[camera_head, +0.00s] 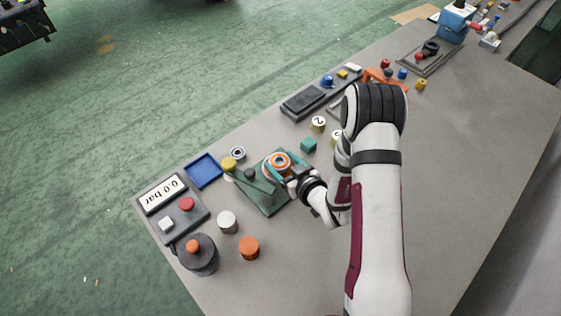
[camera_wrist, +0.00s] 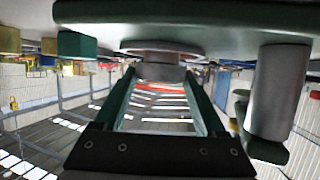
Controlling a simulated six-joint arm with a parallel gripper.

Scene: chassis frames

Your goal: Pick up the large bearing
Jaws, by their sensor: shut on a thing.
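The large bearing (camera_head: 277,162), a ring with an orange face and a pale centre, is above or on the green fixture plate (camera_head: 268,206) in the head view. My gripper (camera_head: 279,165) is shut on it, one teal finger on each side. In the wrist view my gripper's two green fingers (camera_wrist: 164,82) reach a round grey part with a coppery rim, the bearing (camera_wrist: 160,73). This view appears upside down, with the plate's dark edge (camera_wrist: 190,14) along the top. Whether the bearing still touches the plate cannot be told.
White (camera_head: 227,221) and orange (camera_head: 249,247) cylinders stand in front.

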